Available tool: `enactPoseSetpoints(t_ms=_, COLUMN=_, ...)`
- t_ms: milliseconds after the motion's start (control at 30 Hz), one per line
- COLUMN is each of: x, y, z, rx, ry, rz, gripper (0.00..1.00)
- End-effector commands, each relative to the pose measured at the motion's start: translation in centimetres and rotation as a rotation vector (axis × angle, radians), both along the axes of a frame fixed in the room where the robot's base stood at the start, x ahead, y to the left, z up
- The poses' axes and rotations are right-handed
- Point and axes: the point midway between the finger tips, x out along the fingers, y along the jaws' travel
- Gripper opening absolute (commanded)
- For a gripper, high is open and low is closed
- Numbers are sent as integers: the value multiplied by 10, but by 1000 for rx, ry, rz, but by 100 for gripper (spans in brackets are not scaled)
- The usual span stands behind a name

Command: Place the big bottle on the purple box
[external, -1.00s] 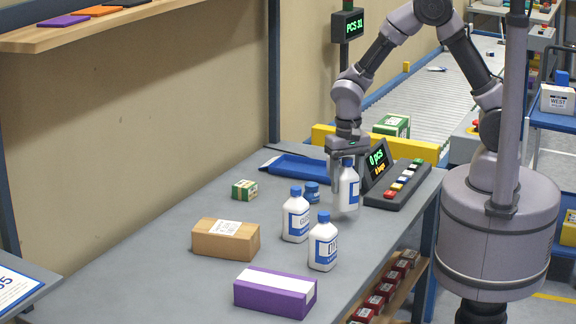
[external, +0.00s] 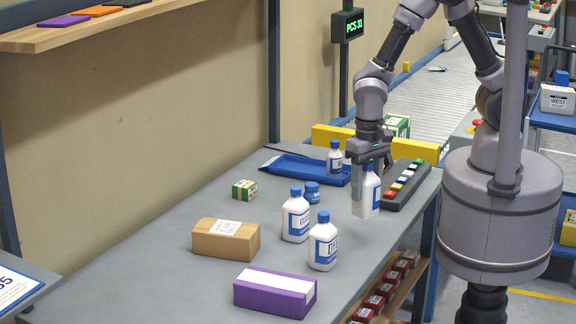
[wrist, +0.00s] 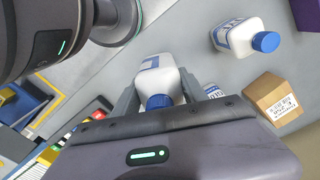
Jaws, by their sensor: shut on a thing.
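My gripper (external: 370,168) is shut on a white bottle (external: 366,195) with a blue cap and blue label, held upright at the right side of the table. The held bottle (wrist: 153,75) also shows between the fingers in the wrist view. Two similar white bottles stand on the table, one (external: 295,220) left of the held bottle and one (external: 322,245) nearer the front. The purple box (external: 270,295) with a white top strip lies at the table's front, apart from the gripper. Its corner shows at the wrist view's top right (wrist: 311,8).
A brown box (external: 225,241) lies left of the bottles. A small blue jar (external: 312,193) and a green box (external: 244,190) stand farther back. A blue tray (external: 290,168) has a small bottle (external: 335,160) at its right end. A key panel (external: 405,188) is beside my gripper.

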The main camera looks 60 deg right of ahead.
Motion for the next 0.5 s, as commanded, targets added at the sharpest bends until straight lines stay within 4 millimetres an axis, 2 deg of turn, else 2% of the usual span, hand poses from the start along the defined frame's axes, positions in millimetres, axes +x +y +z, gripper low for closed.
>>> enactPoseSetpoints(t_ms=33, x=-1, y=29, z=13, rx=1, ry=-1, rz=67, gripper=0)
enactPoseSetpoints(t_ms=100, x=-7, y=70, z=20, rx=0, ry=-1, rz=156, gripper=0)
enactPoseSetpoints(t_ms=233, x=-27, y=135, z=30, rx=0, ry=0, rz=295, gripper=0)
enactPoseSetpoints(t_ms=333, x=-44, y=169, z=34, rx=0, ry=0, rz=370, gripper=0)
enactPoseSetpoints(t_ms=433, x=-54, y=187, z=35, rx=0, ry=0, rz=411, gripper=0)
enactPoseSetpoints(t_ms=500, x=-54, y=198, z=34, rx=0, ry=-1, rz=423, gripper=0)
